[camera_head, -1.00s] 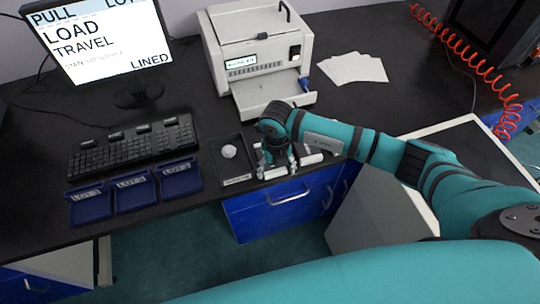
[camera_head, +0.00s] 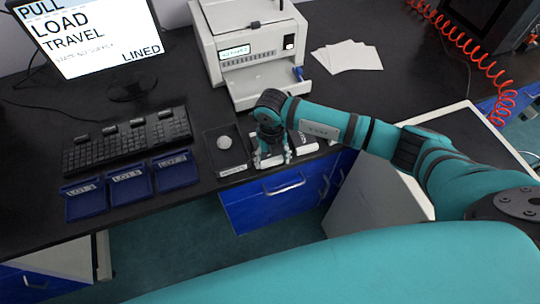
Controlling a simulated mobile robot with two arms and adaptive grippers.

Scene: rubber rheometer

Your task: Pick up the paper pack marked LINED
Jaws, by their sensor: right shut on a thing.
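My right gripper (camera_head: 272,160) points down at the front edge of the black bench, beside the small dark tray. It is shut on a white paper pack, which is mostly hidden by the fingers; I cannot read its marking. Another white pack (camera_head: 305,143) lies just to the right of the gripper, partly behind my arm, its label too small to read. The word LINED shows on the monitor (camera_head: 90,35) at the back left. My left gripper is not in view.
A dark tray (camera_head: 236,172) with a round pale piece (camera_head: 224,142) lies left of the gripper. Blue bins (camera_head: 131,185) and a keyboard (camera_head: 128,140) stand further left. A white instrument (camera_head: 250,45) stands behind, with loose white sheets (camera_head: 347,57) to its right.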

